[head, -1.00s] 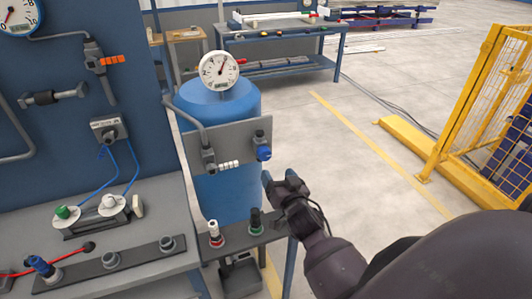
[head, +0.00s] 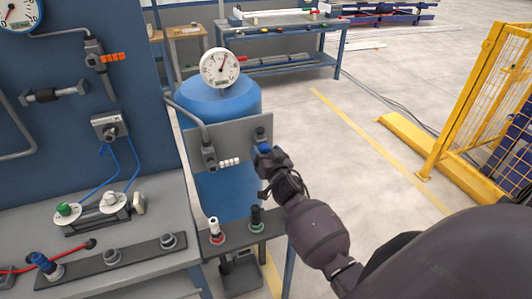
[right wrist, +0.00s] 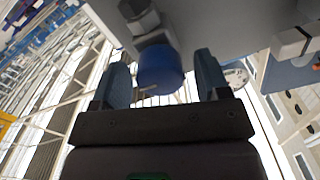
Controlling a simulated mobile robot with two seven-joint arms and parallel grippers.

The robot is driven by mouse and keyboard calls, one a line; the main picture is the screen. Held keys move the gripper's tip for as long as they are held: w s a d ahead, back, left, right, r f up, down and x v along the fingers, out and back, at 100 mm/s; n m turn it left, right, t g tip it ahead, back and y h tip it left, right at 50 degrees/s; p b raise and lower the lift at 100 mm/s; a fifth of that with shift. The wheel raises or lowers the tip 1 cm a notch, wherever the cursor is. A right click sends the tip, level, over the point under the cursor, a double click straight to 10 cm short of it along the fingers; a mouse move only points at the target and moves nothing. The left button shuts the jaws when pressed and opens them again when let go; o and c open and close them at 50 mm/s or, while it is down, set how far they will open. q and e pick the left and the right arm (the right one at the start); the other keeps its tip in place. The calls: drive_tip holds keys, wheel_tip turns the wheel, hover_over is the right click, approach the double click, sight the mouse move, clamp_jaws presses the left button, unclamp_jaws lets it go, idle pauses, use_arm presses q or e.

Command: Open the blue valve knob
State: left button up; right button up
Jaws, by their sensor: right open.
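The blue valve knob (head: 264,148) sits on the right part of the grey plate in front of the blue tank. In the head view it is partly covered by my right gripper (head: 268,158), which is right at it. In the right wrist view the blue knob (right wrist: 160,68) lies between the two open fingers of my right gripper (right wrist: 162,85). A gap shows on each side of it, and whether a finger touches it I cannot tell. My left gripper is not in view.
The grey plate (head: 235,140) also carries a white-handled valve (head: 228,162) left of the knob. A gauge (head: 220,67) tops the blue tank (head: 225,105). Below is a small shelf with two connectors (head: 256,218).

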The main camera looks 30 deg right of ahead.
drive_tip(key=c, duration=0.9)
drive_tip(key=shift+c, duration=0.2)
drive_tip(key=shift+n, duration=0.3)
drive_tip(key=n, duration=1.3)
drive_tip(key=shift+a+n, duration=0.1)
drive_tip(key=shift+n, duration=2.1)
